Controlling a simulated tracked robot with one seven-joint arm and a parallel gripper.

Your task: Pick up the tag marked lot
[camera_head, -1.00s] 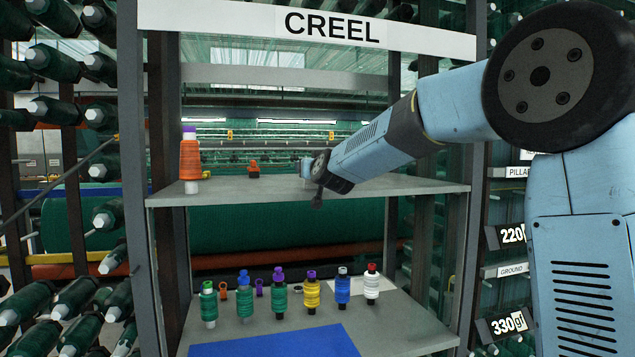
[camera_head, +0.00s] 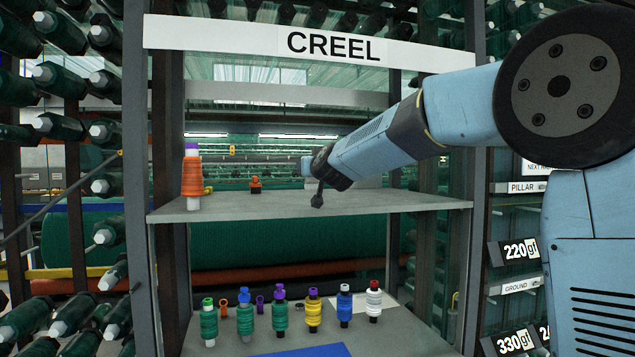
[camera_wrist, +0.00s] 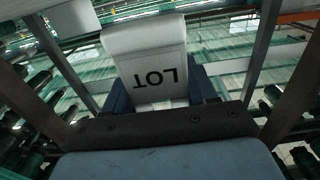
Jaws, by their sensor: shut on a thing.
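The white tag marked LOT (camera_wrist: 146,56) fills the upper middle of the wrist view, its letters upside down there. My gripper (camera_wrist: 158,92) is shut on it, with a dark blue finger at each side of the tag's lower part. In the head view my gripper (camera_head: 308,167) shows small at the end of the blue arm, above the upper shelf of the rack. The tag cannot be made out clearly in that view.
The rack labelled CREEL (camera_head: 333,46) has an upper shelf (camera_head: 330,203) with an orange cone of thread (camera_head: 191,178) at its left. Several coloured spools (camera_head: 280,311) and a blue mat (camera_head: 305,351) are on the lower shelf. Rack posts stand on both sides.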

